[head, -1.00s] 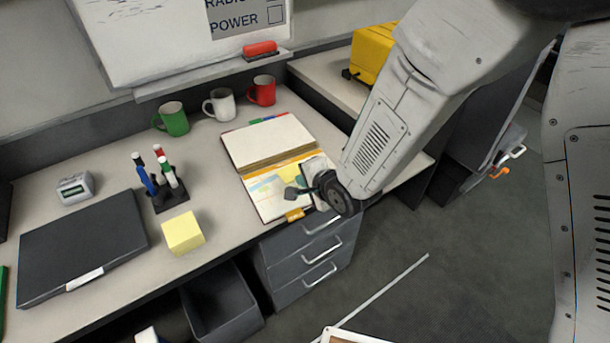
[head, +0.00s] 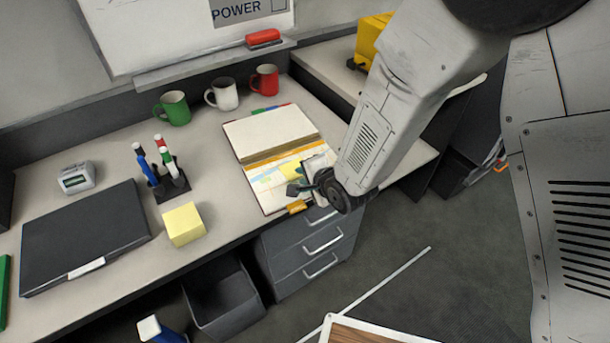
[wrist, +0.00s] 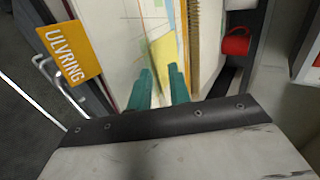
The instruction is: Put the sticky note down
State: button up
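A yellow sticky note (head: 291,171) shows against the lower, coloured page of the open binder (head: 268,140) at the desk's front edge. In the wrist view the yellow note (wrist: 164,58) lies just beyond and between my two teal fingertips. My gripper (head: 301,188) is low over that page, near its right side. In the wrist view my gripper (wrist: 161,76) has its fingers a little apart, with a gap showing between them. The note looks flat against the page, but I cannot tell whether it touches it all over. My wrist hides part of the binder's right side.
A yellow note block (head: 184,224), a pen holder (head: 172,186) and a closed laptop (head: 82,238) are on the desk to the left. Green, white and red mugs (head: 265,80) stand behind. An orange tag (wrist: 70,53) hangs at the binder's front edge.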

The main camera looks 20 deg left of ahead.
jog(key=shift+d+r, duration=0.1)
jog(key=v, duration=1.2)
jog(key=w+d+r+n+h, duration=0.1)
jog(key=d+r+n+h, duration=0.15)
jog(key=d+r, duration=0.6)
jog(key=w+d+r+n+h, duration=0.1)
jog(key=d+r+h, duration=0.3)
jog(key=d, duration=0.9)
jog(key=s+d+r+n+g, duration=0.1)
jog(key=s+d+r+g, duration=0.1)
jog(key=s, duration=0.4)
jog(key=s+d+r+n+g+h, duration=0.1)
jog(key=s+d+r+n, duration=0.1)
jog(key=s+d+r, duration=0.2)
jog(key=s+d+r+n+g, duration=0.1)
jog(key=s+d+r+g, duration=0.1)
jog(key=s+d, duration=0.5)
jog(key=shift+s+r+g+h, duration=0.35)
jog(key=shift+s+r, duration=0.4)
jog(key=shift+s, duration=0.4)
jog(key=shift+d+n, duration=0.15)
jog(key=shift+n, duration=0.1)
